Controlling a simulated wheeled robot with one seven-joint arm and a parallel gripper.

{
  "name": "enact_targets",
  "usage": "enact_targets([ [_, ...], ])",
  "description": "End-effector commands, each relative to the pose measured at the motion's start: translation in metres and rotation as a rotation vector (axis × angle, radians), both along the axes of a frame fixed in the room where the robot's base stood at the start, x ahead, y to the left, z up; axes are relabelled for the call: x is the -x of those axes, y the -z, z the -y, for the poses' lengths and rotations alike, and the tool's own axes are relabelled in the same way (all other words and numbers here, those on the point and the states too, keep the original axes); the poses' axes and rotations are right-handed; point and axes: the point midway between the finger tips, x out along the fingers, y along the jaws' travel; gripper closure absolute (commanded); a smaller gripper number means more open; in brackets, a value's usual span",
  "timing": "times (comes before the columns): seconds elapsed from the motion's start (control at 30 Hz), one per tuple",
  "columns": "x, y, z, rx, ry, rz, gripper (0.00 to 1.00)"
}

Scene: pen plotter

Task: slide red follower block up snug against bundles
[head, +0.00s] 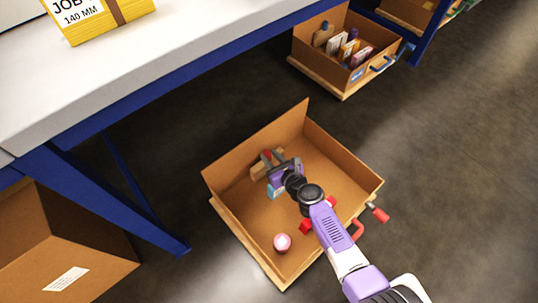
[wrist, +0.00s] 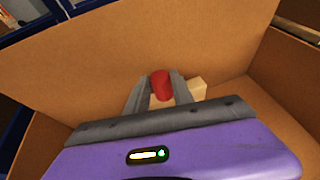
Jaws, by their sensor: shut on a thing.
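My gripper (head: 275,163) is inside an open cardboard drawer (head: 230,173), near its back left wall. It is shut on a red rounded piece (wrist: 160,85), which shows between the two grey fingers in the wrist view. A pale wooden block (wrist: 190,91) sits right by the red piece; I cannot tell whether they are joined. The block also shows beside the gripper in the head view (head: 258,171). Red block-like parts (head: 306,226) show on either side of my arm in the drawer; I cannot tell which red thing is the follower block. No bundles are clearly visible in this drawer.
A second drawer (head: 338,80) holds several upright items. A yellow pack (head: 98,17) lies on the white bench (head: 170,55).

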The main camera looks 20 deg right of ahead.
Motion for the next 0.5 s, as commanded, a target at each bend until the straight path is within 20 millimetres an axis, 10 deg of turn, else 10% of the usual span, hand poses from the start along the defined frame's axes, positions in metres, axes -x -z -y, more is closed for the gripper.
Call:
enact_targets([
  [0.5, 0.118, 0.001, 0.038, 0.001, 0.003, -0.004, 1.0],
])
